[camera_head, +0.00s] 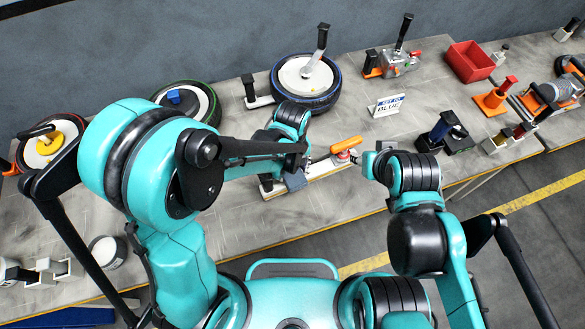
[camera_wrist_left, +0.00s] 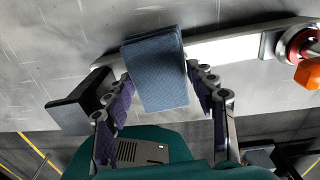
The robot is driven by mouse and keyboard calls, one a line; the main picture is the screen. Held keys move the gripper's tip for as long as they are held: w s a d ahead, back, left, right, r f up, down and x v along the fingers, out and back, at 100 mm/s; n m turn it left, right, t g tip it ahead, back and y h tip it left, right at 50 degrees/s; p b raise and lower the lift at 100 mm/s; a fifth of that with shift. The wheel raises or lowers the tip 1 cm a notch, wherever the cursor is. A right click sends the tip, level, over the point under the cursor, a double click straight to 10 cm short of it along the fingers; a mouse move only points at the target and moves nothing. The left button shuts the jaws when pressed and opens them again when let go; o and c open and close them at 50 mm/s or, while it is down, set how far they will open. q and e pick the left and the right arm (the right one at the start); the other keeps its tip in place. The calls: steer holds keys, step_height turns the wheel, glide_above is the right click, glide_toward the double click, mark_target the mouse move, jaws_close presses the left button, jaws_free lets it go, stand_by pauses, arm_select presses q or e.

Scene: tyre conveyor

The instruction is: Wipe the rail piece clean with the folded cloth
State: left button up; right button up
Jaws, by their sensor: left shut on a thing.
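The folded cloth (camera_wrist_left: 156,72) is a blue-grey block between the two fingers of my left gripper (camera_wrist_left: 160,88). My left gripper is shut on it. The cloth lies over the left part of the rail piece (camera_wrist_left: 228,49), a long pale bar; I cannot tell how firmly it touches. In the head view the cloth (camera_head: 295,181) shows just below my left arm, and the rail piece (camera_head: 324,168) runs up to the right, partly hidden by that arm. My right gripper (camera_head: 364,163) is close to the rail's right end; its fingers are too small to read.
A red and orange clamp handle (camera_head: 346,146) stands at the rail's right end. A dark block (camera_wrist_left: 80,102) is at its left end. Wheels, including a blue-rimmed one (camera_head: 306,82), stand behind. A small sign (camera_head: 387,105) and red bin (camera_head: 469,61) are farther right.

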mark_target(302, 169)
arm_select(q)
steer(key=shift+f+b, duration=0.75)
steer(key=shift+f, duration=0.05)
steer(key=shift+d, duration=0.1)
steer(key=shift+w+d+r, duration=0.1)
steer(key=shift+w+d, duration=0.15)
steer(key=shift+d, duration=0.2)
steer(key=shift+d, duration=0.1)
steer(key=shift+w+d+b, duration=0.35)
steer(key=shift+d+b, duration=0.05)
steer(key=shift+d, duration=0.35)
steer(key=shift+d, duration=0.1)
steer(key=shift+w+d, duration=0.4)
steer(key=shift+d, duration=0.4)
steer(key=shift+s+a+b, duration=0.25)
steer(key=shift+s+a, duration=0.1)
steer(key=shift+a, duration=0.4)
steer(key=shift+s+a+b, duration=0.2)
steer(key=shift+s+a, duration=0.1)
steer(key=shift+a, duration=0.5)
steer(key=shift+s+a+b, duration=0.25)
steer(key=shift+s+a, duration=0.1)
steer(key=shift+a, duration=0.4)
steer(key=shift+w+d+b, duration=0.2)
steer(key=shift+w+d, duration=0.1)
steer(key=shift+d, duration=0.4)
steer(key=shift+w+d+b, duration=0.15)
steer(key=shift+w+d, duration=0.15)
steer(key=shift+d, duration=0.4)
